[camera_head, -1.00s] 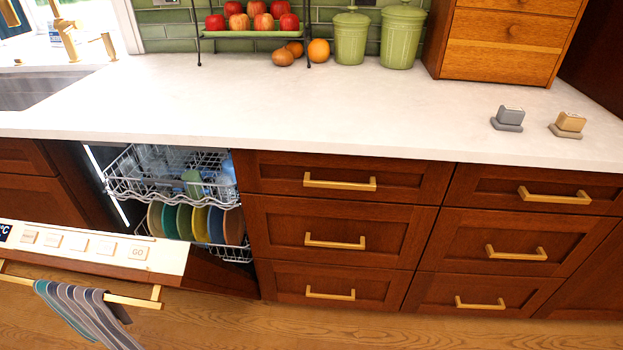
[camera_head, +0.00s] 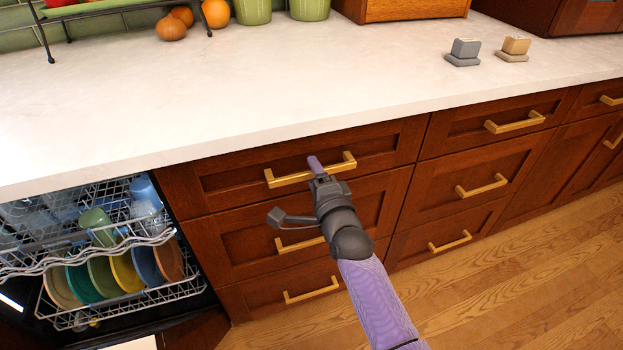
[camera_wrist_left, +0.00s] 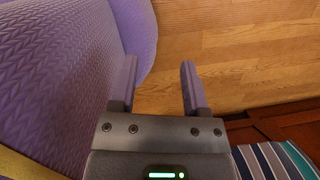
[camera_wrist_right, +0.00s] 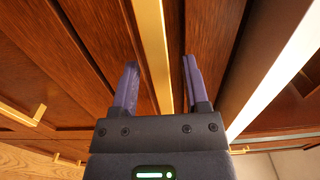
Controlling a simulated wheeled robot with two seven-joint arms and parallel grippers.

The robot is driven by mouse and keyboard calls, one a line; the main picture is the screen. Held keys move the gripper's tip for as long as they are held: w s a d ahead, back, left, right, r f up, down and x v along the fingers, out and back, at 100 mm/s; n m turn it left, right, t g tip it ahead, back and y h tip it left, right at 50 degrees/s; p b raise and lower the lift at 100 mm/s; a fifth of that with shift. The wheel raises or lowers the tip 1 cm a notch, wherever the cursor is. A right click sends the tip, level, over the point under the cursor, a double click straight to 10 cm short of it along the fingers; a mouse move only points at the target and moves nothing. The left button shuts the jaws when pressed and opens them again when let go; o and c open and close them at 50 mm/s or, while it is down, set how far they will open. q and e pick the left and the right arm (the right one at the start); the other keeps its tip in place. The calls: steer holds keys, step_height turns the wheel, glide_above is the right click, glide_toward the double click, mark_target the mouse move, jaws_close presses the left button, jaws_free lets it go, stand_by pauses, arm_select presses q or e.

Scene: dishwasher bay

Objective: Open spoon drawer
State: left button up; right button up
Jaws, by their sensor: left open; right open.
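The top drawer of the near stack (camera_head: 225,182) has a dark wood front and is shut. Its gold bar handle (camera_head: 342,163) is partly hidden by my right gripper (camera_head: 315,164) in the head view. In the right wrist view, this handle (camera_wrist_right: 150,40) runs lengthwise between the two open fingers of my right gripper (camera_wrist_right: 160,85). I cannot tell whether a finger touches it. My left gripper (camera_wrist_left: 158,85) shows only in the left wrist view, open and empty above the wooden floor. No drawer shows a spoon or a label.
Lower drawer handles (camera_head: 311,290) sit below the arm. Another drawer stack (camera_head: 440,187) stands to the right. The open dishwasher's racks (camera_head: 115,240) with plates are at the left. The white counter (camera_head: 250,90) overhangs the drawers. A striped towel (camera_wrist_left: 275,160) is near my left gripper.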

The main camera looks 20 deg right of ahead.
steer(key=shift+w, duration=0.25)
jaws_close()
stand_by(0.8)
stand_by(0.5)
